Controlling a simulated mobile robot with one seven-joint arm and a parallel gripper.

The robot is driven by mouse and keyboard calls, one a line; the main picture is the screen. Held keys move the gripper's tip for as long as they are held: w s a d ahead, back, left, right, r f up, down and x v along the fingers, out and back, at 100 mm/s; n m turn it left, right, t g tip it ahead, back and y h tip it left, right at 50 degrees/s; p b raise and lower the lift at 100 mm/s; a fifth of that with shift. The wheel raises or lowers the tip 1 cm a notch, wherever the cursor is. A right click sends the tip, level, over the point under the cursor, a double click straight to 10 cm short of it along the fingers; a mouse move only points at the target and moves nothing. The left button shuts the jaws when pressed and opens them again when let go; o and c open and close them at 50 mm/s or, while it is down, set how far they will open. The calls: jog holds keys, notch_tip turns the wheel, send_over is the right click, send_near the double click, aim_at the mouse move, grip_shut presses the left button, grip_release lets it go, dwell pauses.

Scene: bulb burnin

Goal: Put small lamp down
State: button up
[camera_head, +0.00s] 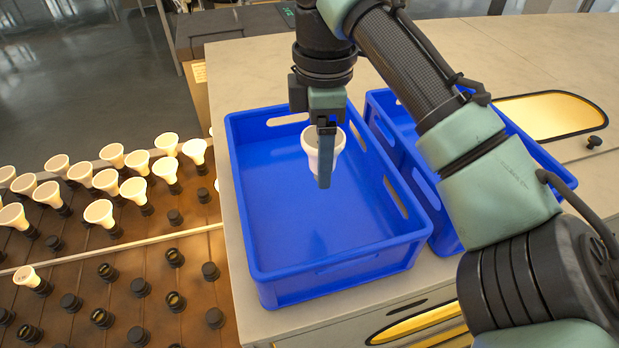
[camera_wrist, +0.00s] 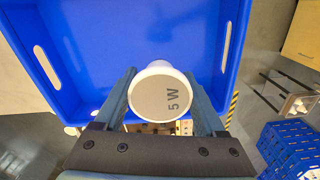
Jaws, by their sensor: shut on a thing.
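The small lamp (camera_head: 311,143) is white with a wide round face and is held in my gripper (camera_head: 325,160) over the left blue crate (camera_head: 345,258). In the wrist view the lamp (camera_wrist: 160,95) shows its face with "5 W" printed on it, between the two fingers of my gripper (camera_wrist: 163,100). The fingers press on the lamp from both sides. The crate below (camera_wrist: 85,50) looks empty in the head view. The lamp's narrow base is hidden, and I cannot tell how high it hangs above the crate floor.
A second blue crate (camera_head: 440,215) stands to the right, partly behind my arm. A brown rack (camera_head: 140,262) at the left holds several white lamps (camera_head: 99,212) and several black empty sockets (camera_head: 174,258). Both crates stand on a grey worktop (camera_head: 240,290).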

jog(key=shift+s+d+f+p, duration=0.15)
jog(key=shift+f+p, duration=0.25)
jog(key=shift+f, duration=1.05)
jog(key=shift+s+a+f+p, duration=0.15)
jog(key=shift+f+p, duration=0.3)
jog(key=shift+f, duration=1)
jog(key=shift+s+d+f+p, duration=0.2)
jog(key=shift+f+p, duration=0.2)
jog(key=shift+f, duration=1.05)
jog(key=o, duration=1.3)
jog(key=shift+w+f, duration=0.1)
jog(key=shift+o, duration=0.2)
notch_tip(320, 180, up, 12)
jog(key=b, duration=0.3)
